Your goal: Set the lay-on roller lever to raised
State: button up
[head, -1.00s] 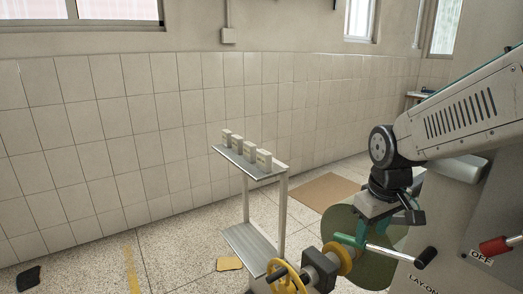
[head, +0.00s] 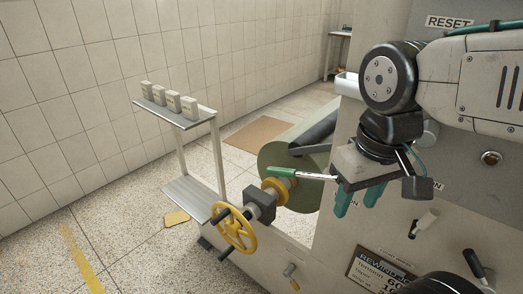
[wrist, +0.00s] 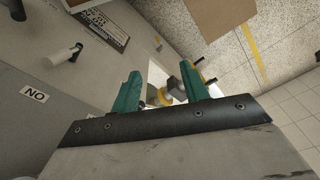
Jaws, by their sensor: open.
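My gripper (head: 356,207) is open in front of the machine panel, its two green fingers pointing down. In the wrist view the fingers (wrist: 162,75) stand apart with no lever held between them. A lever with a silver rod and green grip (head: 282,172) shows left of the fingers in the head view. I cannot tell whether it is the lay-on roller lever. In the wrist view an upside-down "ON" label (wrist: 35,95) is seen.
A yellow handwheel (head: 235,229) and green roll (head: 277,152) lie left of the gripper. A stand (head: 190,197) holds several small boxes. Floor at left is mostly clear.

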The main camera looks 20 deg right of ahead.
aim_at(286, 172)
jog(key=w+a+f+n+h, duration=0.1)
jog(key=w+f+n, duration=0.3)
jog(key=w, duration=0.9)
jog(key=w+f+n+h, duration=0.1)
jog(key=w+f+n, duration=0.25)
jog(key=w, duration=0.95)
jog(key=f, duration=0.5)
jog(key=w+d+f, duration=0.1)
jog(key=f, duration=0.1)
jog(key=shift+f, duration=0.4)
